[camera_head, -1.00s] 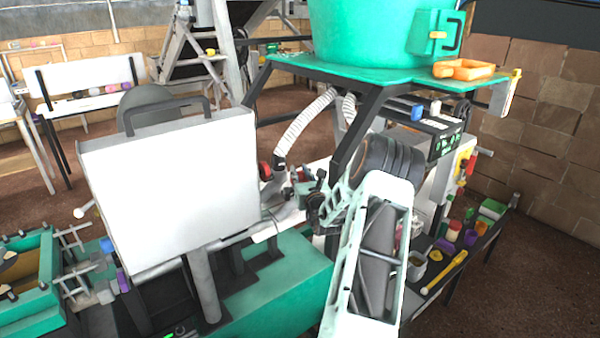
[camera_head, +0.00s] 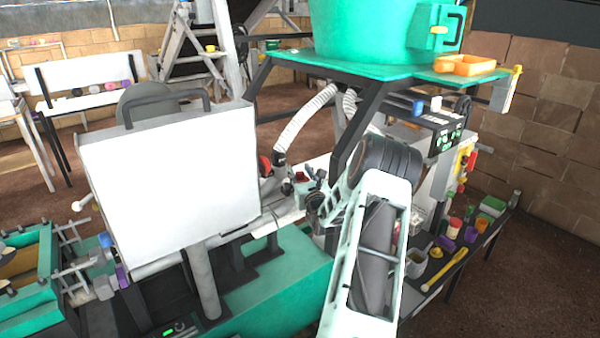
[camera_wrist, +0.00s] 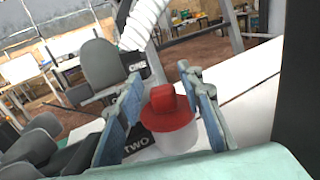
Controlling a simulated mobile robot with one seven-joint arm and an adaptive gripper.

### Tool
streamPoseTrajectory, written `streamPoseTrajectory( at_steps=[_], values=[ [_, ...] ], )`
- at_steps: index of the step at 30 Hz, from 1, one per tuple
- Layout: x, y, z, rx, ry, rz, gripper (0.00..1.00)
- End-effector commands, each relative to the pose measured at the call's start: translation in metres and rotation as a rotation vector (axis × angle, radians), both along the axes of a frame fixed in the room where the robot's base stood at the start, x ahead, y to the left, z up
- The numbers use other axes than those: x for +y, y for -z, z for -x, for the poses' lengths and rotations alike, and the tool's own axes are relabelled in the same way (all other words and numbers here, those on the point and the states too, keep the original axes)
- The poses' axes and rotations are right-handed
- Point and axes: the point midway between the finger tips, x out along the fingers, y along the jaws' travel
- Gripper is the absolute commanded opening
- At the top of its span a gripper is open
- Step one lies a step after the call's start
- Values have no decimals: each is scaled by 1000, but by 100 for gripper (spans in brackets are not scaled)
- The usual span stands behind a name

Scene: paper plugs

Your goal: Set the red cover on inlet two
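The red cover (camera_wrist: 169,108) has a raised block on a wider round brim. In the wrist view it is at the top of a white round stub (camera_wrist: 178,141), beside a black label reading TWO (camera_wrist: 134,143). My gripper (camera_wrist: 164,82) has one blue-grey finger on each side of the cover. I cannot tell whether the fingers press on it or stand just clear. Whether the cover is fully seated is also unclear. In the head view a small red piece (camera_head: 300,176) shows near my gripper (camera_head: 308,188), which is mostly hidden behind my arm.
A ribbed white hose (camera_wrist: 143,22) hangs close beyond my fingers, near a label reading ONE (camera_wrist: 137,67). A large white panel (camera_head: 170,180) stands left of my arm, and a green tank (camera_head: 380,30) is above.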

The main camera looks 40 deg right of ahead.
Motion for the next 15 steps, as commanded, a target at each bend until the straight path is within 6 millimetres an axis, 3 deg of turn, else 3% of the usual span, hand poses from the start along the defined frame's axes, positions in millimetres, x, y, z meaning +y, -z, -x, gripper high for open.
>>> streamPoseTrajectory(
  at_steps=[8,15],
  values=[
    [0,0,0,0,0,0,38],
    [0,-17,2,1,1,0,38]
  ],
)
